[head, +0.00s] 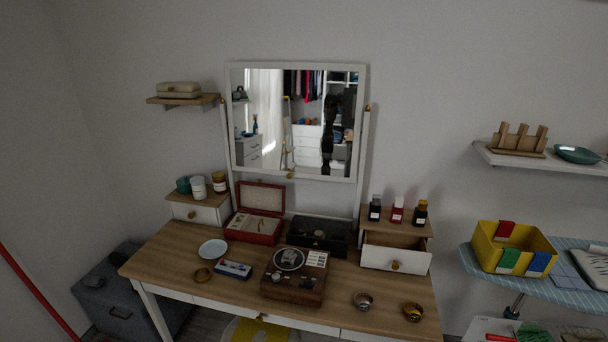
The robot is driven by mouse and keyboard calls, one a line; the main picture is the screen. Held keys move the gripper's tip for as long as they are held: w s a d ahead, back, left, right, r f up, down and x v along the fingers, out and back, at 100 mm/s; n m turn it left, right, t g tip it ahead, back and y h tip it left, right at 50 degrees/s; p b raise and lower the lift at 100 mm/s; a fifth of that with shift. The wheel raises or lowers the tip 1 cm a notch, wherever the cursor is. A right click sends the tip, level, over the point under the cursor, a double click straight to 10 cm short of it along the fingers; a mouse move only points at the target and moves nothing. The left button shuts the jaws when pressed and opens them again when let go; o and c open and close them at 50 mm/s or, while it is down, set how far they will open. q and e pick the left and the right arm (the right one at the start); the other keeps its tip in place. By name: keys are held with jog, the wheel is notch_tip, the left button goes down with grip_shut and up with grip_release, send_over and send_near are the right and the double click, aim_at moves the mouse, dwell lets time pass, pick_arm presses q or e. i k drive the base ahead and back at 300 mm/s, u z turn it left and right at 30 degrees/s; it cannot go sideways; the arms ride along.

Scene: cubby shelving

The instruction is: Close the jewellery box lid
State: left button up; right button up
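A red jewellery box (250,238) stands at the back left of the wooden dressing table, in front of the mirror's left post. Its lid (262,197) is open and stands upright at the back, showing a pale lining. A gold-coloured item lies in its pale interior; its details are too small to tell. Neither of my grippers shows in the head view.
A black box (318,247) stands right of the jewellery box, with a brown box (293,289) in front. A white plate (213,249), blue-and-white case (233,270) and small bowls sit on the table (165,258). A drawer (396,258) is open at right.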

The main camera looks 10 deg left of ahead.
aim_at(269, 199)
jog(key=z, duration=0.1)
jog(key=i, duration=0.75)
jog(key=u, duration=0.7)
jog(key=i, duration=0.5)
jog(key=u, duration=0.55)
